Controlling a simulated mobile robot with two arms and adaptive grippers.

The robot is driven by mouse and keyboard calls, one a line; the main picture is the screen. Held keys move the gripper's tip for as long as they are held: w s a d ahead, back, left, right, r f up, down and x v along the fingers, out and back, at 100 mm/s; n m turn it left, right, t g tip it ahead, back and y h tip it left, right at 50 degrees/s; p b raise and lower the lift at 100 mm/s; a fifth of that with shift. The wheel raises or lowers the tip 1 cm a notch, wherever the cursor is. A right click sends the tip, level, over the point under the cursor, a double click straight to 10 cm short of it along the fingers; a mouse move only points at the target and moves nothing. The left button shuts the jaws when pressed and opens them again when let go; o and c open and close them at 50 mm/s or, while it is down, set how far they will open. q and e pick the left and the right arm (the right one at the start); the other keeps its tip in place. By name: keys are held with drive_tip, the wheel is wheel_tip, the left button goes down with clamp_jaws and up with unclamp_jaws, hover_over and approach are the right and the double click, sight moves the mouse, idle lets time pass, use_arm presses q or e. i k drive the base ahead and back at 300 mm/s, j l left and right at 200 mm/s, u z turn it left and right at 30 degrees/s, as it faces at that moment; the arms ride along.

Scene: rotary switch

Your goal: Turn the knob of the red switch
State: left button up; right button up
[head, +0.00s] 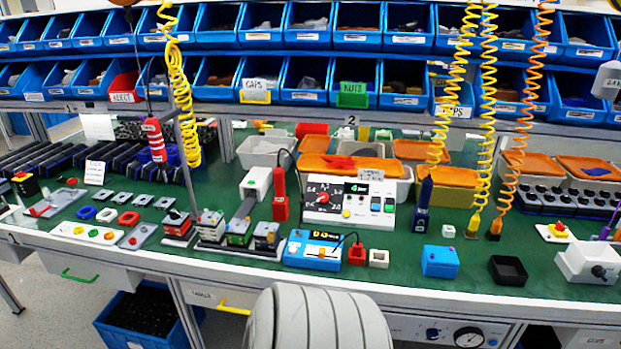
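Neither of my grippers shows in the head view. The red switch cannot be singled out with certainty at this size. A small red-topped unit with a dark knob-like part (176,220) stands on the green bench, left of centre. A white panel (378,212) at the centre back carries a red dial knob (324,198) with numbers around it. A white box with a black knob (598,271) stands at the right front.
Blue parts bins (307,77) fill two shelf rows at the back. Yellow coils (182,90) and an orange coil (520,120) hang over the green bench (400,270). A blue box (440,261) and an open black box (508,270) stand right of centre, with bare bench between.

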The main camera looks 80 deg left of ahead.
sight(176, 215)
drive_tip(key=u, duration=3.65)
drive_tip(key=i+j+z, duration=0.35)
drive_tip(key=i+j, duration=0.15)
drive_tip(key=i+j+z, duration=0.2)
drive_tip(key=j, duration=0.2)
drive_tip(key=i+j+z, duration=0.15)
drive_tip(key=j, duration=0.2)
drive_tip(key=i+j+z, duration=0.2)
drive_tip(key=j, duration=0.2)
